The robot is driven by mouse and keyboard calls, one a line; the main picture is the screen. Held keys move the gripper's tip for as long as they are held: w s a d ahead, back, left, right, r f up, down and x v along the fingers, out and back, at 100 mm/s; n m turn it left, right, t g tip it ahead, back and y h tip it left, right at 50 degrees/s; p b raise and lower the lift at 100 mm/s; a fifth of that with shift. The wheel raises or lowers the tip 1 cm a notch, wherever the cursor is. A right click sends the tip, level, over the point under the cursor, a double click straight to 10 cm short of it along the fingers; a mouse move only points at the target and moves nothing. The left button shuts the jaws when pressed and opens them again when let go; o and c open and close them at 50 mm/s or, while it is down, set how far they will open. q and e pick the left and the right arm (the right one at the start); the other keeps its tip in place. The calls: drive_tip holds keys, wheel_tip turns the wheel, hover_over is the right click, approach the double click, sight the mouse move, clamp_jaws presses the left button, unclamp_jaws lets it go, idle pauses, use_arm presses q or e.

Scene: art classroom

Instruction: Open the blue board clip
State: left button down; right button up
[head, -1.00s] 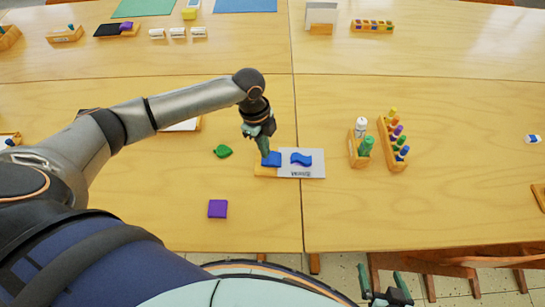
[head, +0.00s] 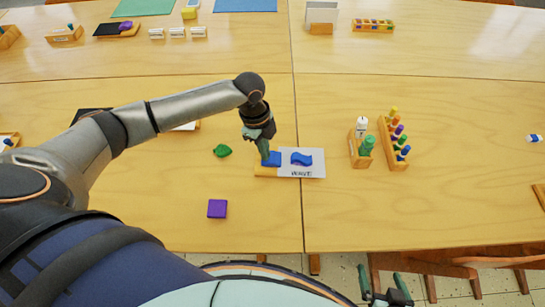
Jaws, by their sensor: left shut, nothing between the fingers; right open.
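The blue board clip (head: 270,159) sits at the left end of a small wooden board (head: 266,171) on the table. A white card (head: 312,169) marked "WAVE" lies on the board, with a blue wave-shaped piece (head: 301,159) on it. My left gripper (head: 264,158) points down with its fingertips shut at the clip, touching or just above it; I cannot tell which. Its fingers hide part of the clip. I cannot tell from this angle whether the clip is raised. My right gripper (head: 387,289) is open and empty at the bottom edge, below the table's front edge.
A wooden holder with bottles (head: 360,150) and a rack of coloured pegs (head: 393,139) stand to the right. The table front is mostly clear.

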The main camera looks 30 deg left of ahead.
use_arm(q)
drive_tip(key=shift+f, duration=0.3)
wheel_tip(320, 180, up, 5)
drive_tip(key=p, duration=0.5)
drive_tip(key=shift+r+p, duration=0.15)
drive_tip(key=shift+p, duration=0.2)
drive_tip(key=shift+r, duration=0.9)
